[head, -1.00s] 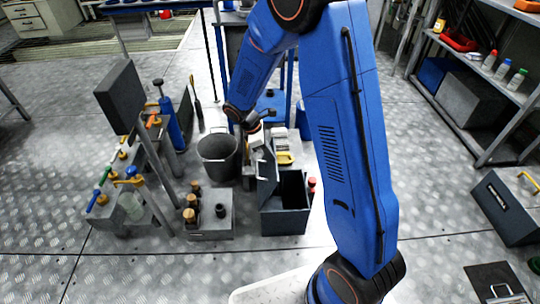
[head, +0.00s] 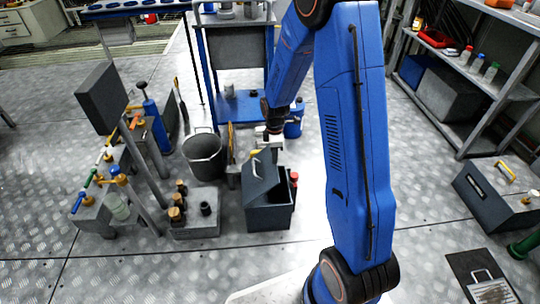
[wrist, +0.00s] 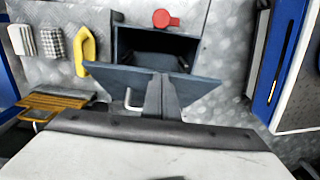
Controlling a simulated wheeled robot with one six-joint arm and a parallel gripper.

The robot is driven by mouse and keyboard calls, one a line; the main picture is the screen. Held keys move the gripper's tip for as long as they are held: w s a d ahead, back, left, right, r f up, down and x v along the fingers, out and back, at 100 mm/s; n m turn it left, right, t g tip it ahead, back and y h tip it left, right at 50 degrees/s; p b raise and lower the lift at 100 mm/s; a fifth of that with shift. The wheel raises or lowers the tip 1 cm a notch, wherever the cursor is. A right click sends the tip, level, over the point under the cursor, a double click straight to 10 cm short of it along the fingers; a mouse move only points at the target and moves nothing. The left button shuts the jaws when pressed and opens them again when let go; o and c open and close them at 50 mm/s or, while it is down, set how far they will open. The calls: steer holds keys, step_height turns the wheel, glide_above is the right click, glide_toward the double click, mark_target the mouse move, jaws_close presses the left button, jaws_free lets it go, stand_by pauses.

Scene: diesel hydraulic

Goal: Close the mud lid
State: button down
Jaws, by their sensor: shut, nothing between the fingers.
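The mud lid (head: 261,174) is the hinged dark grey lid of a dark box (head: 270,216) on the floor. It stands tilted over the box, partly open, with a pale handle on its outer face. In the wrist view the lid (wrist: 105,77) crosses the middle, and the dark box interior (wrist: 160,42) shows beyond it. My gripper (head: 271,140) is just behind and above the lid in the head view. In the wrist view my gripper (wrist: 161,88) is shut and empty, its fingers overlapping the lid's outer side beside the handle (wrist: 131,101). Whether they touch is unclear.
A grey bucket (head: 205,157) and a block with bottles (head: 195,222) stand left of the box. A red-capped item (head: 294,177) is close on its right, also seen in the wrist view (wrist: 163,18). A yellow-handled item (wrist: 86,49) lies beside it. Floor in front is clear.

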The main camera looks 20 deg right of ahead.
steer(key=s+d+f, duration=0.2)
steer(key=d+f, duration=0.5)
steer(key=f, duration=0.3)
steer(key=shift+d, duration=0.2)
steer(key=shift+r, duration=0.1)
